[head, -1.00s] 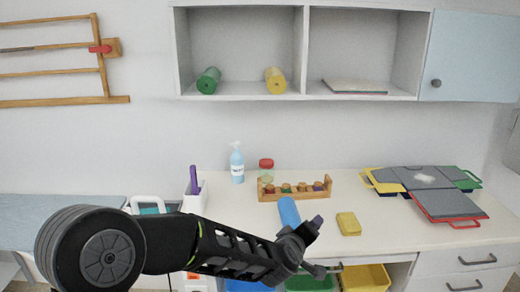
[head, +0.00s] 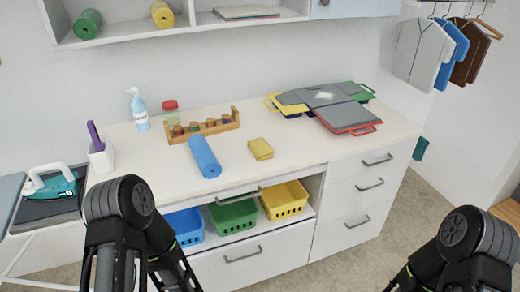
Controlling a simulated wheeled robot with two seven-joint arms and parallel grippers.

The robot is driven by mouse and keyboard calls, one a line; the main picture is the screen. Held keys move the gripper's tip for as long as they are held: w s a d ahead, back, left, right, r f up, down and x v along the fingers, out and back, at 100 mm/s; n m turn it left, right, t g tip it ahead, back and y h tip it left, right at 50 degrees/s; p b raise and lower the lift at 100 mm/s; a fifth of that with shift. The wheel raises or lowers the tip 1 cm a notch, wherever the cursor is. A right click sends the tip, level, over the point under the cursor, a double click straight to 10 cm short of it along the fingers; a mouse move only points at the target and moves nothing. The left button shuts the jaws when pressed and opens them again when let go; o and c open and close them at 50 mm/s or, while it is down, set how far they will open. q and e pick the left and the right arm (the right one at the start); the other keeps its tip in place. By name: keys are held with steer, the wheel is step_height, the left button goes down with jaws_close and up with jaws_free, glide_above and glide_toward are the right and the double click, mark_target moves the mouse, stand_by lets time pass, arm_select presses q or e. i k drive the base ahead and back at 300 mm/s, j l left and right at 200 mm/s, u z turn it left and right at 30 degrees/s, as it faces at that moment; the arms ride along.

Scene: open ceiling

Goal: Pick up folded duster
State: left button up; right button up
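A small yellow folded cloth (head: 260,149), which looks like the folded duster, lies flat on the white counter (head: 290,140) in the head view. It sits right of a blue roll (head: 204,157) and apart from it. Nothing covers it. My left arm comes in at the bottom left and my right arm at the bottom right. Both reach down below the picture's lower edge, so neither gripper shows.
Behind the cloth stands a wooden rack (head: 204,129) with small jars. Coloured folders (head: 345,118) lie to the right. A spray bottle (head: 139,110) and an iron (head: 50,181) are at left. Coloured baskets (head: 284,200) sit under the counter; a shelf (head: 120,35) hangs above.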

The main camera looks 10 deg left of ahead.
mark_target(259, 148)
steer(key=i+l+u, duration=0.1)
steer(key=l, duration=0.25)
steer(key=i+l+u, duration=0.15)
steer(key=i+l, duration=0.15)
steer(key=i+l+u, duration=0.1)
steer(key=l, duration=0.3)
steer(key=i+l+u, duration=0.1)
steer(key=i+l, duration=0.15)
steer(key=i+l+u, duration=0.15)
steer(key=l, duration=0.35)
steer(key=i+l+u, duration=0.1)
steer(key=l, duration=0.3)
steer(key=i+l+u, duration=0.1)
steer(key=l, duration=0.3)
steer(key=i+l+u, duration=0.1)
steer(key=l, duration=0.35)
